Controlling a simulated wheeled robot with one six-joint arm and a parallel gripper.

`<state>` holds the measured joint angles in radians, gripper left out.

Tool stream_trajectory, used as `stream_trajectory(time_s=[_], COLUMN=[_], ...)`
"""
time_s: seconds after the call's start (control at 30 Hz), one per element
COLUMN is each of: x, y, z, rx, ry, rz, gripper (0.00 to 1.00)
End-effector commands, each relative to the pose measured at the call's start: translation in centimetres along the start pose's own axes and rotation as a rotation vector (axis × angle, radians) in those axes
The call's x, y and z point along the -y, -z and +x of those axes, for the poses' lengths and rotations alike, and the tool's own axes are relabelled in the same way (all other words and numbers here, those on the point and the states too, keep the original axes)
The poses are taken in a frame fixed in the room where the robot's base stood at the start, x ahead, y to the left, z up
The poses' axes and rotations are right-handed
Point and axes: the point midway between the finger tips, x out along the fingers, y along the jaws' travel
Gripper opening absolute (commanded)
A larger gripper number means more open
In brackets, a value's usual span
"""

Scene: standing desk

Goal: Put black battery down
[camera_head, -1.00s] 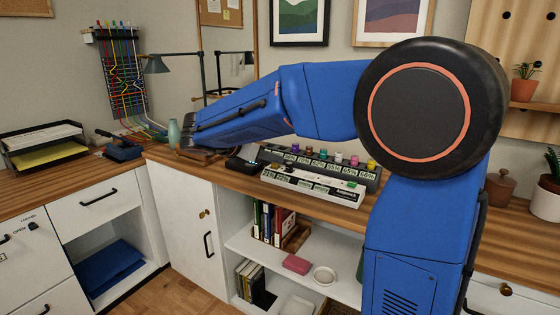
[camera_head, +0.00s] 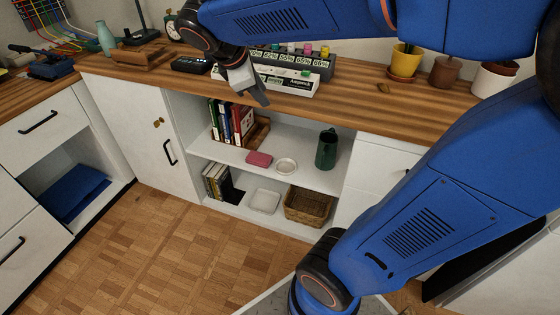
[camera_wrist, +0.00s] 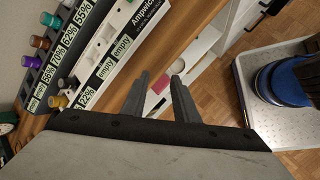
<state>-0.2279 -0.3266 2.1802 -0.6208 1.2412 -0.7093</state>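My gripper (camera_head: 262,100) hangs over the front edge of the wooden desk, in front of the charger. In the wrist view its two fingers (camera_wrist: 160,77) stand apart, with nothing visible between them but the shelf below. The white charger strip (camera_head: 290,85) has several slots labelled "empty" and "Ampwick". Behind it is a dark rack (camera_head: 322,66) of batteries with coloured tops and percentage labels; the rack also shows in the wrist view (camera_wrist: 60,60).
Flower pots (camera_head: 404,62) stand at the desk's right. The desk between charger and pots is mostly bare.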

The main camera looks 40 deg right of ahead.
Motion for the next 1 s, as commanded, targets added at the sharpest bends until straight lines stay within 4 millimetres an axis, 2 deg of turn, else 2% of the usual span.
stream_trajectory(time_s=[0.1,0.3,0.5,0.7,1.0], x=[4.3,11.1,16.4,19.2,19.7], y=[-1.2,-1.6,-1.0,-0.3,-0.1], z=[0.5,1.1,1.3,1.4,1.4], rx=[-0.097,-0.249,-0.378,-0.447,-0.461], ry=[0.054,0.165,0.283,0.363,0.382], rz=[0.217,0.596,0.953,1.164,1.211], gripper=[0.27,0.27,0.27,0.27,0.27])
